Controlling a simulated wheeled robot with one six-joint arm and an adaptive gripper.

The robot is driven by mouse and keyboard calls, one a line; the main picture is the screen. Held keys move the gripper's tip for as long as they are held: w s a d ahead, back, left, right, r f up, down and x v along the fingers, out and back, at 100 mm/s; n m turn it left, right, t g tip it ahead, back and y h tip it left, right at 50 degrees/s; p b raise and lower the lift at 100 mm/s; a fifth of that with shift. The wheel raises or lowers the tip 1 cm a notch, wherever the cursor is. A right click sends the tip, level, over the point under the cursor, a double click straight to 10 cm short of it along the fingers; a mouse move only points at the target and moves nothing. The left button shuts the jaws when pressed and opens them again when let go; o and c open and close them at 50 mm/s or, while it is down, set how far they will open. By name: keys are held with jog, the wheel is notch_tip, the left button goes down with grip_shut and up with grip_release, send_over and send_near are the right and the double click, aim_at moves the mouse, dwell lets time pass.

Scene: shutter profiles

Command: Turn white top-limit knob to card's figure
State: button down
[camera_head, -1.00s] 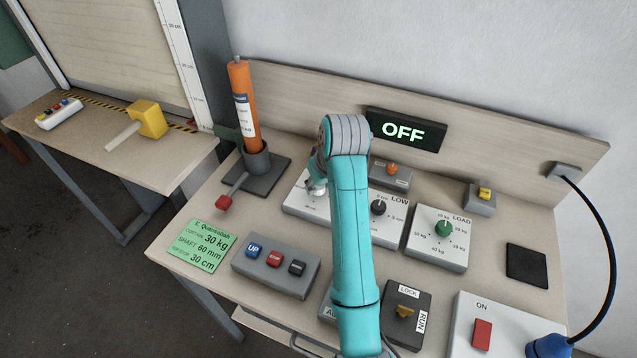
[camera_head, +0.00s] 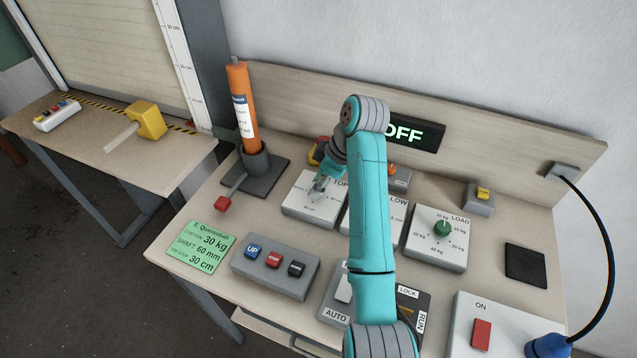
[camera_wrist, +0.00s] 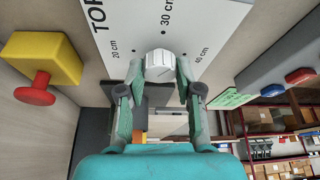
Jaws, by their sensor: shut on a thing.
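The white top-limit knob (camera_wrist: 159,65) sits on the white TOP panel (camera_wrist: 200,14), between the 20 cm and 40 cm marks and facing the 30 cm mark. My gripper (camera_wrist: 161,74) is shut on the knob, one finger on each side. I cannot make out the knob's pointer line, so its exact setting is unclear. In the head view my gripper (camera_head: 320,188) is over the TOP panel (camera_head: 300,205), and its fingers mostly hide the knob. The green card (camera_head: 201,246) at the bench's left front reads 30 kg, 60 mm and top stop 30 cm.
A yellow box with a red button (camera_wrist: 37,80) stands close beside the TOP panel. An orange cylinder (camera_head: 242,105) in a grey holder stands to its left. The UP button box (camera_head: 275,265) lies in front. The LOAD panel (camera_head: 437,238) is at right; the display (camera_head: 418,133) reads OFF.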

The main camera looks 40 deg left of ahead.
jog(key=shift+n, duration=0.4)
jog(key=c, duration=0.8)
grip_release()
